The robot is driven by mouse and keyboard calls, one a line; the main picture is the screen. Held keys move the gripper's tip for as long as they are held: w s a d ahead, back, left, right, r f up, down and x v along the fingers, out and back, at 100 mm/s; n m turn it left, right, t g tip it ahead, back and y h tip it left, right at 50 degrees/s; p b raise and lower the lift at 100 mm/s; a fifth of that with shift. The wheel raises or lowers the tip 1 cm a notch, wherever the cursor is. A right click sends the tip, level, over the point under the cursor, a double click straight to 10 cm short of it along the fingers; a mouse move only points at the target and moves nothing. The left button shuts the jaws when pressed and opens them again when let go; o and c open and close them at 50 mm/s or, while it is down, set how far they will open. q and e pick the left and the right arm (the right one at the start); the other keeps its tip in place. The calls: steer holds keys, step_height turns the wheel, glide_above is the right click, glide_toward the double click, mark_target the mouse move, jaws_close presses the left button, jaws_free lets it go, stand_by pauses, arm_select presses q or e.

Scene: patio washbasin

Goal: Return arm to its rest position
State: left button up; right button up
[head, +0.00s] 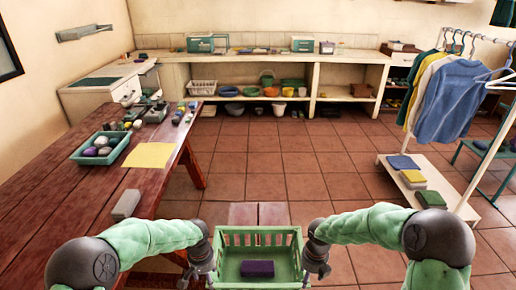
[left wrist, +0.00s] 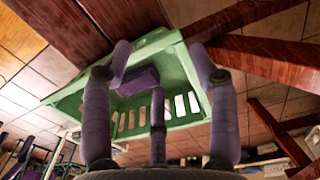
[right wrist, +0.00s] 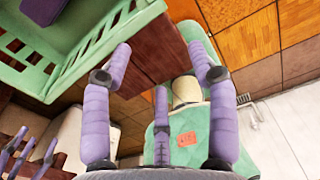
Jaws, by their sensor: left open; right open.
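A green slatted basket (head: 228,238) sits at the bottom centre of the head view, with a purple block (head: 257,268) inside it. My left gripper (head: 198,272) is at the basket's left side and my right gripper (head: 317,262) at its right side. In the left wrist view, the open fingers of my left gripper (left wrist: 160,50) show in front of the basket (left wrist: 180,75). In the right wrist view, my right gripper (right wrist: 159,48) is open with nothing between its fingers, and the basket (right wrist: 75,60) is at upper left. I cannot tell whether either gripper touches the basket.
A wooden table (head: 50,185) at left holds a teal tray (head: 82,156) of rounded items, a yellow cloth (head: 150,156) and a grey block (head: 126,205). A clothes rack (head: 470,200) with hanging shirts stands at right. The tiled floor (head: 290,165) between them is clear.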

arm_select(q)
steer(key=s+d+f+h+p, duration=0.35)
steer(key=s+d+f, duration=0.25)
steer(key=s+f, duration=0.2)
steer(key=s+d+f+n+p, duration=0.1)
steer(key=s+f+n+p, duration=0.1)
steer(key=s, duration=1)
steer(key=shift+d+p, duration=0.25)
steer(key=shift+p, duration=0.4)
arm_select(e)
steer(key=s+a+f+n+y, duration=0.1)
steer(key=s+a+f+n, duration=0.1)
steer(key=s+n, duration=0.4)
steer(key=s+a+f+n+y, duration=0.1)
steer(key=s+a+f+n, duration=0.2)
steer(key=n, duration=1.4)
steer(key=s+a+f+n+y, duration=0.1)
steer(key=s+f+n, duration=0.4)
steer(key=s+n, duration=0.6)
steer(key=shift+a+f+y, duration=0.3)
steer(key=shift+a+y, duration=0.1)
steer(key=shift+a, duration=0.35)
